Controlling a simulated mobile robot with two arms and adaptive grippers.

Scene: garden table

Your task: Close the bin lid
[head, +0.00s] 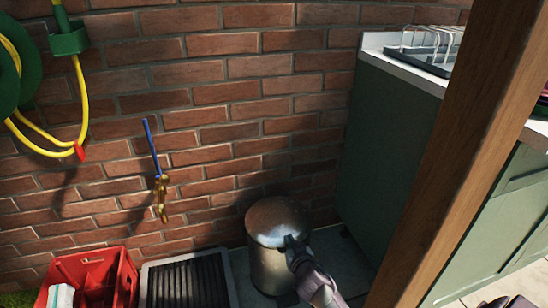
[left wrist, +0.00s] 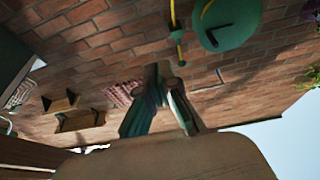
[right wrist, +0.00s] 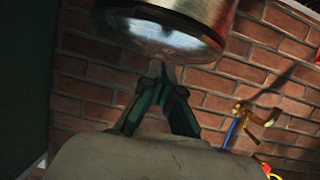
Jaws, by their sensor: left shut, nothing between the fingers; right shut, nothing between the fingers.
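The metal bin (head: 270,267) stands on the paving by the brick wall. Its domed shiny lid (head: 276,217) looks down on the rim in the head view; I see no gap. My right gripper (head: 291,241) is shut and empty at the lid's front right edge; whether it touches cannot be told. In the right wrist view the lid (right wrist: 165,33) fills the top, just beyond the shut fingertips (right wrist: 158,70). My left gripper (left wrist: 163,70) is shut and empty. It shows only in its own wrist view, away from the bin.
A red crate (head: 125,285) and a dark ribbed tray (head: 188,283) lie left of the bin. A green cabinet (head: 375,150) stands right of it. A wooden post (head: 470,150) crosses the foreground. A brass tap (head: 161,195) and yellow hose (head: 80,95) are on the wall.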

